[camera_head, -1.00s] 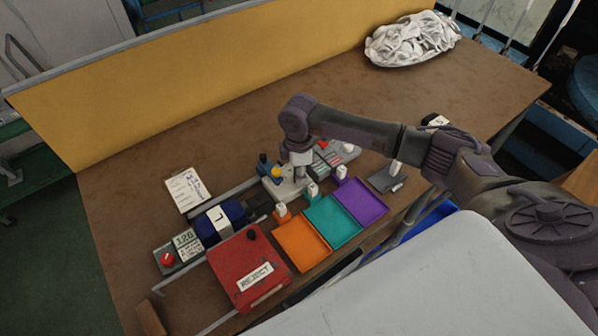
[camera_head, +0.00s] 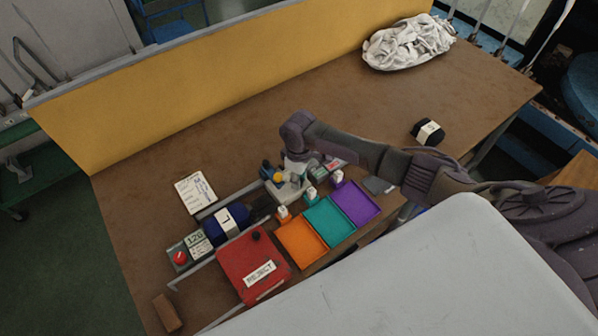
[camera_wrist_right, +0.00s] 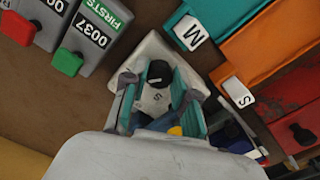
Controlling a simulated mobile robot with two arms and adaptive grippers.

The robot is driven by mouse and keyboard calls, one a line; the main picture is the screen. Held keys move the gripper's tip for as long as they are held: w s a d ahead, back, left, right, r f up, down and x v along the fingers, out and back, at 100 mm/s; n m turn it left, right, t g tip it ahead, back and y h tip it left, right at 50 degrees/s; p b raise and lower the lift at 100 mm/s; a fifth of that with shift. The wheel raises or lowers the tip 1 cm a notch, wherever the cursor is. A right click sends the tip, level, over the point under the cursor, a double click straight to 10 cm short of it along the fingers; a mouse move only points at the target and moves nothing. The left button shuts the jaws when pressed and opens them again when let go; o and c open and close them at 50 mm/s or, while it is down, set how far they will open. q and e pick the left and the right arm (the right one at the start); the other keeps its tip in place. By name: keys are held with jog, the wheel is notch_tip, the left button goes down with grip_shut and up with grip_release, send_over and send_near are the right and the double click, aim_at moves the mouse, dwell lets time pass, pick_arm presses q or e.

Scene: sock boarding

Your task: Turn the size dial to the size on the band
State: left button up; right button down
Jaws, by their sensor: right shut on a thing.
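A dark blue rolled sock pair (camera_head: 237,211) lies left of centre on the table in the head view, and its white band (camera_head: 228,222) shows a letter that looks like L. The dial is a black knob (camera_wrist_right: 158,72) with a white mark, on a pale plate (camera_wrist_right: 150,50) in the right wrist view. A letter S shows on the plate beside it. My right gripper (camera_wrist_right: 160,82) is shut on the knob, one finger on each side. In the head view the right gripper (camera_head: 297,180) reaches down over the dial and hides it. My left gripper is out of view.
Orange (camera_head: 302,243), teal (camera_head: 330,222) and purple (camera_head: 357,203) trays line the near side. A red REJECT box (camera_head: 252,268) stands left of them. Another dark roll (camera_head: 428,132) lies at the right. A white cloth pile (camera_head: 408,42) sits at the back right. The middle back is clear.

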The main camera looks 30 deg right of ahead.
jog(key=shift+r+m+p, duration=0.1)
jog(key=shift+m+p, duration=0.45)
jog(key=shift+m, duration=0.15)
jog(key=c, duration=0.9)
grip_release()
notch_tip(320, 180, up, 12)
jog(key=shift+f, duration=0.1)
